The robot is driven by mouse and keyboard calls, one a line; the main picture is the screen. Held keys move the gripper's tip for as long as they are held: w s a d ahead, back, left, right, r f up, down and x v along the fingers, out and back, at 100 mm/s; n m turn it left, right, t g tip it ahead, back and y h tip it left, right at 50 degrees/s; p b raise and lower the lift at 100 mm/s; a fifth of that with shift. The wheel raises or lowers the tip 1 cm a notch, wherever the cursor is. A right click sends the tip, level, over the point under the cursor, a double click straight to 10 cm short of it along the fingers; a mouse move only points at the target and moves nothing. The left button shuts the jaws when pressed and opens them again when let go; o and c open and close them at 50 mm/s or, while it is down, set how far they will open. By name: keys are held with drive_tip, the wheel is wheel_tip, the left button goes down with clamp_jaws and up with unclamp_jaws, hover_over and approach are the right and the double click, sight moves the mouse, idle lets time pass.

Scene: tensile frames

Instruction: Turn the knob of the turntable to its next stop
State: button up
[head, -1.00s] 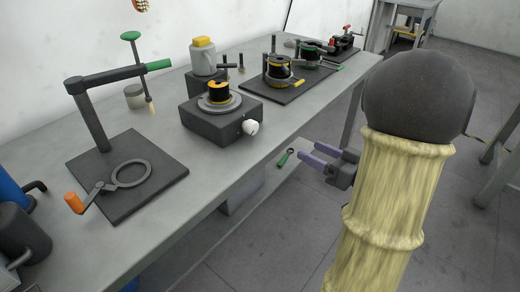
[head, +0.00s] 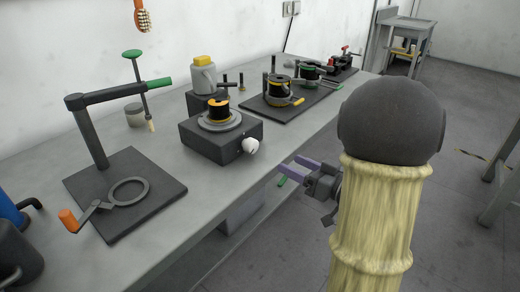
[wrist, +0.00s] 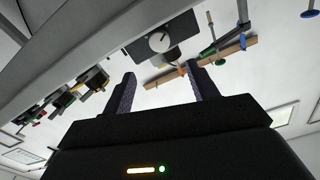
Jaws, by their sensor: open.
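The turntable is a dark grey box (head: 205,146) on the workbench, with a round grey plate on top carrying a black and yellow spool (head: 218,111). Its white knob (head: 249,145) sticks out of the side facing the aisle. My gripper (head: 290,166) has purple fingers and is open and empty, off the bench edge, to the right of the knob and apart from it. In the wrist view the knob (wrist: 158,42) shows beyond the space between my open fingers (wrist: 163,86), with a light pointer mark on its face.
A dark plate with a lever stand (head: 88,130) and an orange-handled crank (head: 68,218) is to the left. Spool stations (head: 280,92) stand on a dark board behind to the right. The floor by the bench is open.

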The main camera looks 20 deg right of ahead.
sight(255, 147)
drive_tip(key=x, duration=1.1)
drive_tip(key=shift+w+a+b, duration=0.15)
drive_tip(key=shift+w+b, duration=0.05)
drive_tip(key=shift+b, duration=0.2)
drive_tip(key=c, duration=1)
